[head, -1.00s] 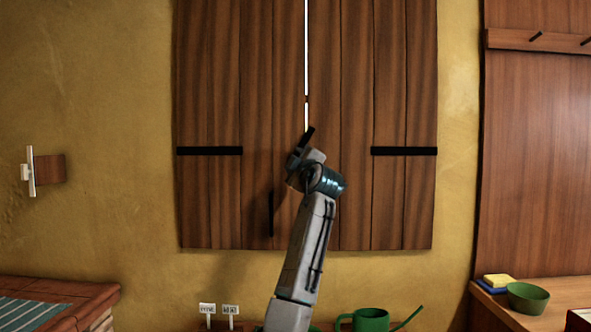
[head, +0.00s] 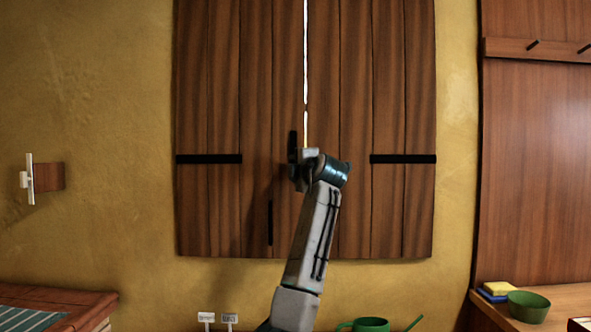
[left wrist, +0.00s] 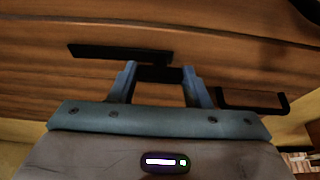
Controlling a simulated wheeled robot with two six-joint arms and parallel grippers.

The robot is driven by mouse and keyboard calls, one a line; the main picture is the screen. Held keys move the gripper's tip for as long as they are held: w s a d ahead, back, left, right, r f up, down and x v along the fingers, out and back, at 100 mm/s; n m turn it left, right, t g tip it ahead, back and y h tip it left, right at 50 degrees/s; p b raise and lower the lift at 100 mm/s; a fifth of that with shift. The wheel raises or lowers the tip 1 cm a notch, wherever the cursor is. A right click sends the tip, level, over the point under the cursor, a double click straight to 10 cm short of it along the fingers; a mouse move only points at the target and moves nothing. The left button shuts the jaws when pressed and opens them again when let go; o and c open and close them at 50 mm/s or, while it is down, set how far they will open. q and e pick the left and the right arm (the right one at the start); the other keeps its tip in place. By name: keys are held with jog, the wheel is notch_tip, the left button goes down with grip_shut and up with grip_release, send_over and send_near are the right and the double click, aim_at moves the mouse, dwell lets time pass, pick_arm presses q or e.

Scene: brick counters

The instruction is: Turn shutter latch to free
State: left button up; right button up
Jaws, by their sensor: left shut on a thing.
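The brown wooden shutter (head: 222,90) hangs closed on the wall, with a bright slit between its two leaves. The black latch bar (head: 292,146) stands about upright just left of the slit. It also shows as a flat dark bar in the left wrist view (left wrist: 105,51). My left gripper (left wrist: 160,72) is shut on the latch, its blue fingers either side of a dark part of it. In the head view the wrist hides the fingers and the latch's lower part. My right gripper is not in view.
A black handle (head: 270,222) sits low on the left leaf; black straps (head: 403,159) cross both leaves. Below are a green watering can (head: 370,325) and small white labels (head: 206,317). A green bowl (head: 528,306) stands on the right counter. A brick counter (head: 75,302) is at left.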

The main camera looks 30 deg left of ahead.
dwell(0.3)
pick_arm(q)
jog(key=o, duration=1.4)
jog(key=b+v, duration=0.1)
jog(key=v, duration=0.9)
jog(key=shift+s+d, duration=0.25)
jog(key=shift+d, duration=0.05)
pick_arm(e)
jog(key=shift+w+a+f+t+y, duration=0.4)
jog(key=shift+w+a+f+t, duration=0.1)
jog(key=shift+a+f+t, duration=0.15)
